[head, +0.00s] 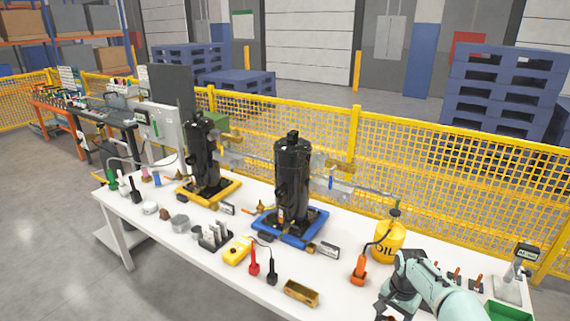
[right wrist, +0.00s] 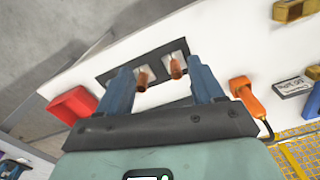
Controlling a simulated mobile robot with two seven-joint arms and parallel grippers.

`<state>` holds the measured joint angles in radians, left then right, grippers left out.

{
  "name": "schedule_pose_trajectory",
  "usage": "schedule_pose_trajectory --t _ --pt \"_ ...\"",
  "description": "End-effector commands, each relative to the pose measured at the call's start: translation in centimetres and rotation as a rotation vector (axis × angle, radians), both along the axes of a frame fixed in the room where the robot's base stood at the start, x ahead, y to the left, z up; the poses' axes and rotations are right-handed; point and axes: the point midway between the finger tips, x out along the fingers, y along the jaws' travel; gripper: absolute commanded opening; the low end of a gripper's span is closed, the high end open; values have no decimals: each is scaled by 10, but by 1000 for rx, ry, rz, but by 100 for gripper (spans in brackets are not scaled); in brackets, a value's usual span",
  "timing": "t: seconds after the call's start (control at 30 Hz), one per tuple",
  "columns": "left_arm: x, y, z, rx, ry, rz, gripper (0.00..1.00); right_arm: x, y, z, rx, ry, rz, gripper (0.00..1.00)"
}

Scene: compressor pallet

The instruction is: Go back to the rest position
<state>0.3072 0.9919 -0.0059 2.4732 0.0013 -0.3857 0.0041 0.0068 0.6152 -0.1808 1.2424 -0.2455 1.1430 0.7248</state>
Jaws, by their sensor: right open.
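My right gripper (head: 384,308) is at the bottom right of the head view, above the near part of the white table (head: 345,250). It also shows in the right wrist view (right wrist: 159,72), with its two blue fingers spread apart. Two small copper-coloured pieces (right wrist: 141,78) on a dark-edged rack (right wrist: 172,93) appear between the fingers; I see no finger touching them. My left gripper is in neither view.
A black compressor (head: 293,180) stands on a blue pallet (head: 290,235), another (head: 203,155) on a yellow one. A yellow oil can (head: 388,242) and an orange-handled tool (head: 359,268) are near my right gripper. A yellow mesh fence (head: 430,160) runs behind the table.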

Motion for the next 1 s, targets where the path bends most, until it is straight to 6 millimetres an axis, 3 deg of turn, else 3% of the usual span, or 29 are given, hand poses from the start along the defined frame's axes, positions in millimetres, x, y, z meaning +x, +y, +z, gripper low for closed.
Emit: schedule_pose_trajectory --t 0.03,0.17,0.27,0.37,0.5,0.6,0.73,0.87,1.0 --pt "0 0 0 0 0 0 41 -8 9 -32 23 18 39 67" --pt "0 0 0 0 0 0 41 -27 30 -97 80 19 131 67" --pt "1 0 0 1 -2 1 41 -54 50 -148 131 19 198 67" --pt "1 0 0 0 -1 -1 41 -95 75 -200 187 17 264 67" --pt "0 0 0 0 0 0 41 -174 114 -259 266 4 344 67" --pt "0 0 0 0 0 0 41 -234 139 -281 303 -7 386 67" --pt "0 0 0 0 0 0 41 -293 160 -287 326 -19 428 67" --pt "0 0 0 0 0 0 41 -323 170 -284 330 -28 452 67" --pt "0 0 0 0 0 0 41 -329 172 -283 330 -32 457 67"
